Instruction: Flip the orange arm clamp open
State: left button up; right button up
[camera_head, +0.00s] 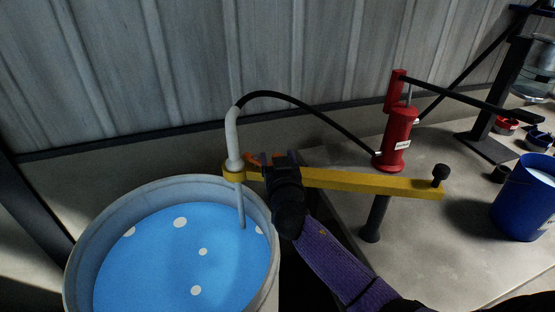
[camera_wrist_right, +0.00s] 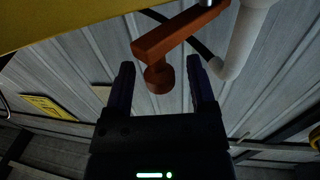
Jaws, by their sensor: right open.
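The orange arm clamp (camera_head: 254,159) shows as a small piece at the left end of the yellow arm (camera_head: 370,184), beside the white tube (camera_head: 232,135); my gripper partly hides it in the head view. In the right wrist view the clamp (camera_wrist_right: 178,33) is a flat orange bar with a round knob below its left end. My right gripper (camera_head: 280,160) is at the arm by the clamp. In the wrist view its open fingers (camera_wrist_right: 161,66) stand on either side of the knob, with visible gaps. My left gripper is out of view.
A grey drum (camera_head: 75,285) of blue liquid stands below the tube. A black hose (camera_head: 310,128) runs from the tube to a red cylinder (camera_head: 398,140) on the bench. A blue bucket (camera_head: 520,205) stands at the right. The bench front (camera_head: 440,250) is clear.

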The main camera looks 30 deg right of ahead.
jog(key=shift+w, duration=0.15)
grip_shut()
dwell(1.4)
